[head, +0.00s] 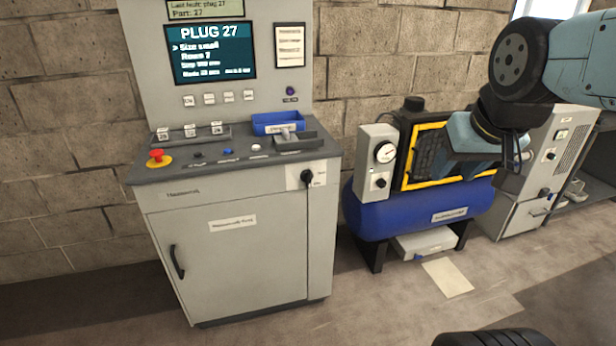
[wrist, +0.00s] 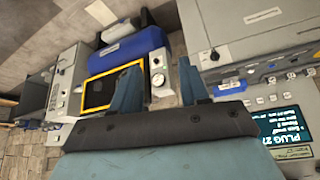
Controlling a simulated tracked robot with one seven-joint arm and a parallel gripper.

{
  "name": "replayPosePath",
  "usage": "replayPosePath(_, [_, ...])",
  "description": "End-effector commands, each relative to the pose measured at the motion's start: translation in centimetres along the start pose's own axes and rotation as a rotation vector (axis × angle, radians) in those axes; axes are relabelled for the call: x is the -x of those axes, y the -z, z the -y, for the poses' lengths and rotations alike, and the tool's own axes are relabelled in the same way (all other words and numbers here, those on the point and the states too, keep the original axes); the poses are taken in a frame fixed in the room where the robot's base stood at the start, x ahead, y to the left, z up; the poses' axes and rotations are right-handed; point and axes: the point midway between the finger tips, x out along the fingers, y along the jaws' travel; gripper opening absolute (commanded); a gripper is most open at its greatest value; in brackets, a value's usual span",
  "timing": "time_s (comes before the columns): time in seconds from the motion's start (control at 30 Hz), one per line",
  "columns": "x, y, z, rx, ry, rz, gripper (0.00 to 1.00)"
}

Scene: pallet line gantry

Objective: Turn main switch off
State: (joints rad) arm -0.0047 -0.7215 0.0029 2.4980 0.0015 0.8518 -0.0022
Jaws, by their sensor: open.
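The main switch is a black rotary knob (head: 306,179) on a pale plate at the upper right of the grey cabinet's front (head: 235,250). The lettering beside the knob is too small to read. In the wrist view the picture is turned, and the knob (wrist: 214,55) shows beyond the right finger, on the cabinet edge. My gripper (wrist: 157,82) is open, with two teal fingers apart and nothing between them. In the head view my gripper (head: 455,165) is in front of the compressor, well right of the knob and apart from it. Its fingertips are hard to make out there.
A blue compressor tank (head: 415,208) with a gauge box (head: 377,165) stands right of the cabinet. The cabinet top carries a red emergency button (head: 156,157), a blue tray (head: 278,123) and small buttons. A lit screen (head: 212,53) is above. The floor in front is open.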

Motion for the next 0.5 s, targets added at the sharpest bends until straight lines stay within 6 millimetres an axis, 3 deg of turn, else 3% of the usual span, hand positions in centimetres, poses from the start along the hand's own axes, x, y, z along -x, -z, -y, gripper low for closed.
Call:
replayPosePath(0.17, [-3.5,4.0,0.1,0.031,0.012,-0.064,0.45])
replayPosePath(0.5, [-12.1,12.1,3.4,0.095,0.050,-0.251,0.45])
